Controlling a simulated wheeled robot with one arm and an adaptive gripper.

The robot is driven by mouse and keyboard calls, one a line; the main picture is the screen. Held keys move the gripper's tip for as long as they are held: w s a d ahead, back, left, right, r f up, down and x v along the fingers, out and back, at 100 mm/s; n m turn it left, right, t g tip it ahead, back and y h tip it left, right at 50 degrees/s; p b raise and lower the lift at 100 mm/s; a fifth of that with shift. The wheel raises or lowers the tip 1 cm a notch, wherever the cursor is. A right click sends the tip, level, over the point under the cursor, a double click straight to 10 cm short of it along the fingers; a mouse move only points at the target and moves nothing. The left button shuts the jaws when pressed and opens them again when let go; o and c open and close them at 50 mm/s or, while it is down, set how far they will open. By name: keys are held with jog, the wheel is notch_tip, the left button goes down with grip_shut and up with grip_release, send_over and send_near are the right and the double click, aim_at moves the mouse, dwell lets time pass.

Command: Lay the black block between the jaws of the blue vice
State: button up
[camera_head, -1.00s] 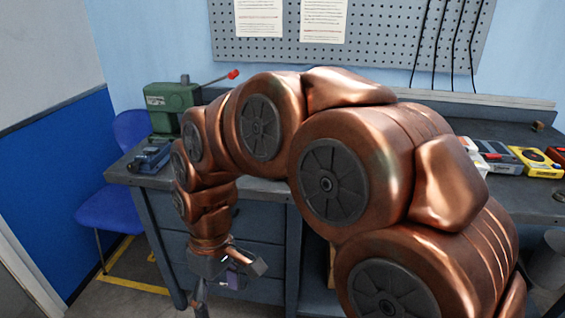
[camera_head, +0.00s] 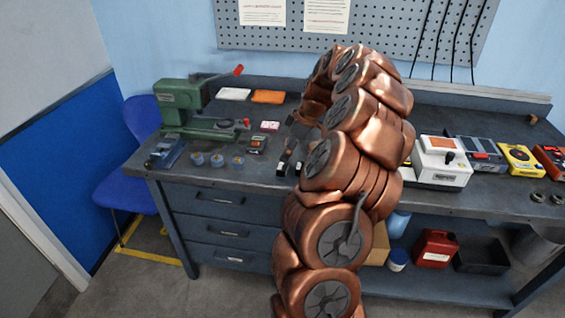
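The blue vice (camera_head: 167,152) sits at the left front corner of the dark bench. My gripper (camera_head: 289,164) is low over the bench, right of the vice, at the left side of my copper arm. Its fingers are small and dark here, and I cannot tell whether they are apart or hold anything. A small dark block-like item (camera_head: 256,144) with a brownish patch stands on the bench just left of my gripper; I cannot tell for sure that it is the black block. My arm hides part of the bench behind it.
Several small blue round pots (camera_head: 217,160) stand between vice and gripper. A green press (camera_head: 185,112) with a red-tipped lever stands behind them. A white instrument (camera_head: 440,162) and a yellow meter (camera_head: 520,158) stand right of my arm.

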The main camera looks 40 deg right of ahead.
aim_at(284, 167)
jog(key=shift+s+d+f, duration=0.1)
jog(key=shift+d+f, duration=0.3)
jog(key=shift+d, duration=0.15)
jog(key=shift+p+x, duration=0.55)
jog(key=shift+x, duration=0.45)
jog(key=x, duration=0.1)
jog(key=p+x, duration=0.2)
jog(key=x, duration=0.1)
jog(key=shift+s+f, duration=0.2)
jog(key=shift+s, duration=0.05)
jog(key=shift+w+f+p, duration=0.2)
jog(key=shift+f+p, duration=0.1)
jog(key=shift+f, duration=0.1)
grip_shut()
jog(key=shift+r, duration=0.1)
